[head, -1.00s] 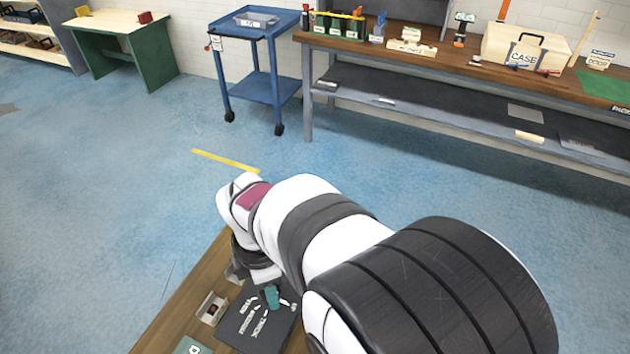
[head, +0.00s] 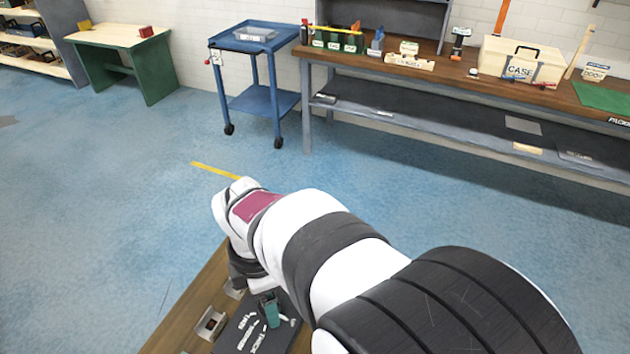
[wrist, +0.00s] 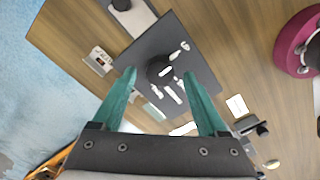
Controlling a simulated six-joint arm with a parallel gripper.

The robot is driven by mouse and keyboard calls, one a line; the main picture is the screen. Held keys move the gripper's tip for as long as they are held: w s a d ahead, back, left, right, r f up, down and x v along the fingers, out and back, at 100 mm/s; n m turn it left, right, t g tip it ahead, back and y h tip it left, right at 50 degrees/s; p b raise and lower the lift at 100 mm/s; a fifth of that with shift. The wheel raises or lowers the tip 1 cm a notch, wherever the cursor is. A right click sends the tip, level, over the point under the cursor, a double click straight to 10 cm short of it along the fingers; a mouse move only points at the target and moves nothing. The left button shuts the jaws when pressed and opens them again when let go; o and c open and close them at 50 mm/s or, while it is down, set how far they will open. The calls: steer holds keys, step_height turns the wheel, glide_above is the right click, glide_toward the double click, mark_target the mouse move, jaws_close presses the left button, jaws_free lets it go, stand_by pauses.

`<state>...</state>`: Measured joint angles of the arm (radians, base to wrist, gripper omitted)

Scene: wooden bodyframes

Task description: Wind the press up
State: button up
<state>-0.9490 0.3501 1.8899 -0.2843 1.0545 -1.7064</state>
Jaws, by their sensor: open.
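My gripper (wrist: 160,74) is open in the wrist view, its two teal fingers apart. A round black knob (wrist: 160,69) shows between the fingertips, over a dark plate (wrist: 198,58) with white markings. I cannot tell whether the fingers touch the knob, or whether it belongs to the press. The dark plate also shows in the head view (head: 238,335), on the wooden bench, with one teal finger (head: 270,311) over it. My arm covers much of the bench there. No complete press can be made out.
A metal bar with a black knob (wrist: 122,5) lies at the plate's upper left. A magenta round part (wrist: 291,42) is at the right. A blue cart (head: 262,100) stands beyond open floor.

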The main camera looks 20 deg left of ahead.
step_height(320, 180, up, 14)
steer(key=shift+r, duration=0.1)
steer(key=d+f+m, duration=0.2)
steer(key=d+m, duration=1.5)
steer(key=d, duration=0.2)
steer(key=s+d+f+m+y, duration=0.1)
steer(key=s+d+f+m, duration=0.5)
steer(key=m, duration=0.9)
steer(key=s+d, duration=0.1)
steer(key=s, duration=0.1)
steer(key=shift+s+d+m+y, duration=0.3)
steer(key=shift+s+m+y, duration=0.05)
steer(key=shift+m+y, duration=0.05)
